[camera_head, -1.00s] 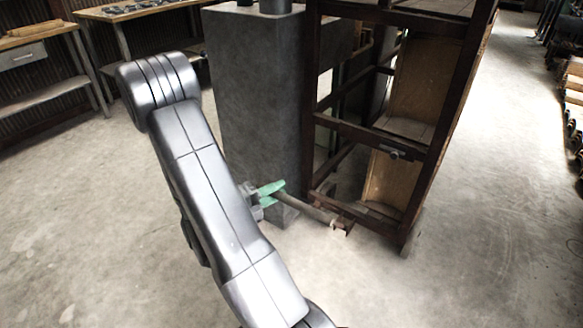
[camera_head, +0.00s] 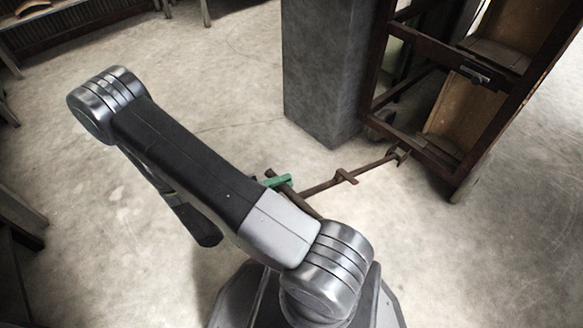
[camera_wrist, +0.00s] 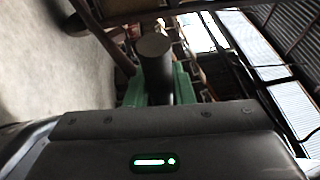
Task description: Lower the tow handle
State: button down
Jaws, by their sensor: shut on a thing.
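The tow handle (camera_head: 368,169) is a thin rusty bar running from the low front of the dark cart frame (camera_head: 425,150) towards my arm, with a small bracket partway along. It slants above the concrete floor; I cannot tell its exact height. My gripper (camera_head: 278,182), with green fingers, is at the near end of the bar, partly hidden behind my forearm. In the wrist view, the green fingers (camera_wrist: 184,84) are shut around a dark round bar end, the tow handle's grip (camera_wrist: 154,46).
A grey square pillar (camera_head: 322,75) stands just left of the cart. A workbench (camera_head: 75,25) is at the upper left. Another dark bench or rack (camera_head: 20,215) is at the left edge. Open concrete floor (camera_head: 470,270) lies at the lower right.

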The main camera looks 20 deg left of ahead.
jog(key=shift+s+a+f+h+b, duration=0.15)
jog(key=shift+s+a+f, duration=0.05)
jog(key=shift+f, duration=0.25)
jog(key=shift+s+a+f+h+b, duration=0.15)
jog(key=shift+s+f, duration=0.1)
jog(key=shift+f, duration=0.2)
jog(key=shift+s+a+f+h+b, duration=0.1)
jog(key=shift+s+a+f+b, duration=0.1)
jog(key=shift+f, duration=0.25)
jog(key=c, duration=1.3)
grip_release()
jog(key=shift+s+a+t, duration=0.1)
jog(key=shift+a+t, duration=0.05)
jog(key=shift+t, duration=0.15)
jog(key=shift+o, duration=0.2)
jog(key=p+v, duration=0.3)
jog(key=v, duration=1)
jog(key=shift+s+a, duration=0.25)
jog(key=shift+a, duration=0.1)
jog(key=shift+w+d, duration=0.1)
jog(key=shift+d, duration=0.05)
